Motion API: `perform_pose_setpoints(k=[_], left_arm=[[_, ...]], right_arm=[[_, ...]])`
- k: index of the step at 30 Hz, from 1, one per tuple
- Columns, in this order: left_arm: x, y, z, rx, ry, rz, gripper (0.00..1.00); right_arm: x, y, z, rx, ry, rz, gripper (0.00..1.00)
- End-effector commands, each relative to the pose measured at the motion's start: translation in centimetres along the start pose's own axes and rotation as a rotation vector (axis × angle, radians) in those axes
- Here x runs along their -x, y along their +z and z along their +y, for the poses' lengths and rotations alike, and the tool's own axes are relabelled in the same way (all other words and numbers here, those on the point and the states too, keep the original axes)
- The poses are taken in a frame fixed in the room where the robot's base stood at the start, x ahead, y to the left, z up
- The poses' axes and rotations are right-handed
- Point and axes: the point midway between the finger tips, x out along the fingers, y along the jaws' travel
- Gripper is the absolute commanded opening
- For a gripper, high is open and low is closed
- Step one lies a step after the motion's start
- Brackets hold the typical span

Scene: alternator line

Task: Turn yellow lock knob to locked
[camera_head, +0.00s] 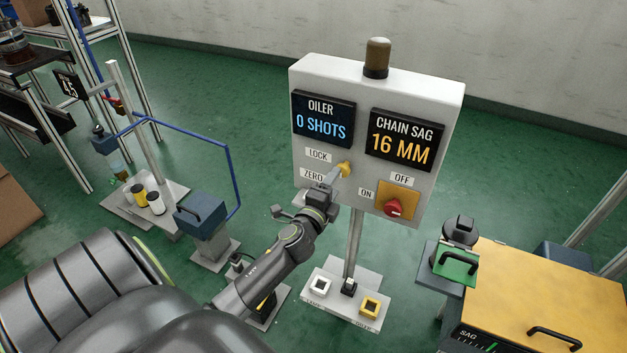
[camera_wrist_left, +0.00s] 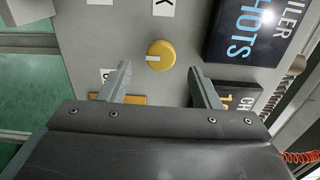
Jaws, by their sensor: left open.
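The yellow lock knob (camera_head: 346,168) is on the front of the grey control box, beside the LOCK label (camera_head: 318,156) and above the ZERO label (camera_head: 312,177). My left gripper (camera_head: 334,177) is open at the box front. In the wrist view its two fingers stand apart, with the knob ahead and between them, not clasped. My right gripper is not in view.
The box (camera_head: 350,75) carries an OILER display (camera_head: 323,119) reading 0 SHOTS and a CHAIN SAG display (camera_head: 405,138) reading 16 MM. A red rotary switch (camera_head: 393,208) sits right of the knob. A yellow-topped cart (camera_head: 530,300) stands at right.

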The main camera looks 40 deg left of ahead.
Motion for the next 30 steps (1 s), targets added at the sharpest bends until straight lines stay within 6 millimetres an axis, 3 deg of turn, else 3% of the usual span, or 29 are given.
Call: perform_pose_setpoints(k=[9,15,21,30], left_arm=[[7.2,0.0,0.1,0.001,0.002,-0.001,0.57],[10.6,0.0,0.2,0.000,0.002,-0.001,0.57],[12.2,0.0,0.1,0.000,0.001,0.000,0.57],[12.4,0.0,0.0,-0.001,0.000,0.000,0.57]], right_arm=[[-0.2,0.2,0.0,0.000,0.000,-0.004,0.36],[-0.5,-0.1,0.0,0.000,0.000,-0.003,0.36],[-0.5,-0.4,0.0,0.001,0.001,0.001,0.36],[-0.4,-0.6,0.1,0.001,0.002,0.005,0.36]])
